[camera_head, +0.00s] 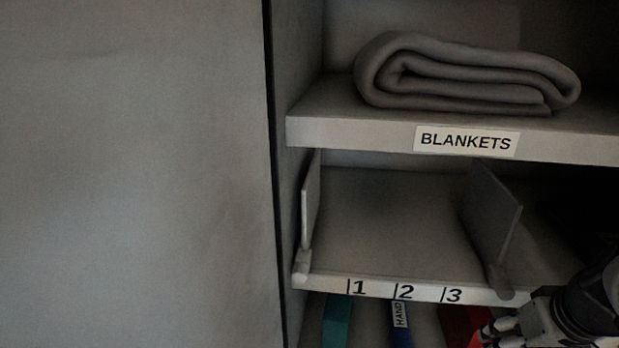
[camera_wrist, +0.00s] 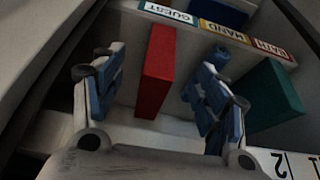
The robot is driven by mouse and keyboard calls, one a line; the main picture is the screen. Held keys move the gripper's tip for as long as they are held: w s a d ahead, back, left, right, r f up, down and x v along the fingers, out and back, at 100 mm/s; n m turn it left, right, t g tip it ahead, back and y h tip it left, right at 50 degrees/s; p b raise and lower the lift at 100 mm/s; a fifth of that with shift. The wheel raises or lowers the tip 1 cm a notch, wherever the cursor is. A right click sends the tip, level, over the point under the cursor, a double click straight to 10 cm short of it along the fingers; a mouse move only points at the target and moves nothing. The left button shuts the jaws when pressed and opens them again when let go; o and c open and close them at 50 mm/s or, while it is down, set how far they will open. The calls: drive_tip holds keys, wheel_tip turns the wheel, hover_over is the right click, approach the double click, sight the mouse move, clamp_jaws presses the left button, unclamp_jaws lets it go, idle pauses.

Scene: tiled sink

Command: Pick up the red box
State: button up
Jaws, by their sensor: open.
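The red box (camera_head: 463,324) stands in the lower compartment at the bottom right of the head view, partly cut off and covered by my gripper (camera_head: 500,335). In the wrist view the red box (camera_wrist: 155,72) is an upright slab between the two spread fingers of my gripper (camera_wrist: 160,72). Gaps show on both sides of it, and neither finger appears to touch it. My gripper is open and empty.
A teal box (camera_head: 337,321) and a blue box (camera_head: 401,330) stand left of the red one. The numbered shelf edge (camera_head: 420,292) lies just above them. A folded blanket (camera_head: 465,75) rests on the upper shelf (camera_head: 350,132). A large plain panel (camera_head: 130,180) fills the left.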

sight(460, 324)
drive_tip(key=b+x, duration=0.2)
drive_tip(key=x, duration=0.3)
drive_tip(key=b+x, duration=0.3)
drive_tip(key=x, duration=0.3)
drive_tip(key=b+x, duration=0.3)
drive_tip(key=x, duration=0.3)
drive_tip(key=shift+w+a, duration=0.25)
drive_tip(key=shift+a, duration=0.05)
drive_tip(key=shift+r, duration=0.15)
drive_tip(key=shift+c, duration=0.3)
drive_tip(key=c, duration=1.3)
